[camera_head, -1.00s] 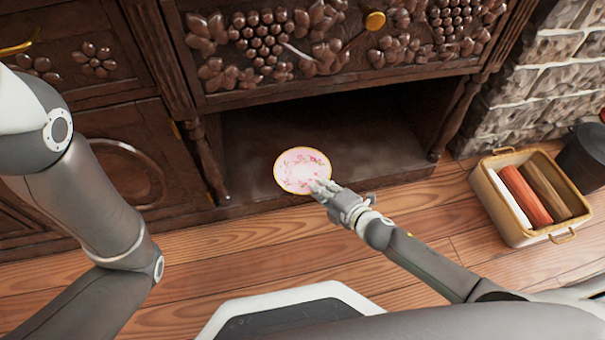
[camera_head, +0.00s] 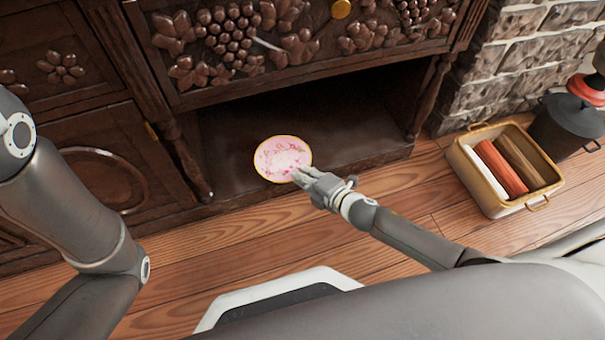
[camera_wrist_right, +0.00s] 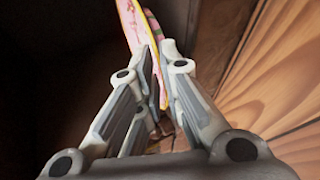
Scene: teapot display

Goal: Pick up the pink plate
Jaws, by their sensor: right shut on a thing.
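The pink plate (camera_head: 281,156) has a yellow rim and a flower pattern. In the head view it is at the front of the open lower shelf of the dark cabinet. My right gripper (camera_head: 300,176) is at its lower right edge. In the right wrist view the plate (camera_wrist_right: 134,22) shows nearly edge-on, and the fingers of my right gripper (camera_wrist_right: 158,88) are shut on its rim. I cannot tell whether the plate touches the shelf. My left arm shows at the left of the head view, but its gripper is out of view.
The dark carved cabinet's shelf (camera_head: 225,125) is open at the front, with a turned post on each side. A cream basket (camera_head: 470,170) of rolled cloths and a dark pot (camera_head: 565,130) stand on the wooden floor at right.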

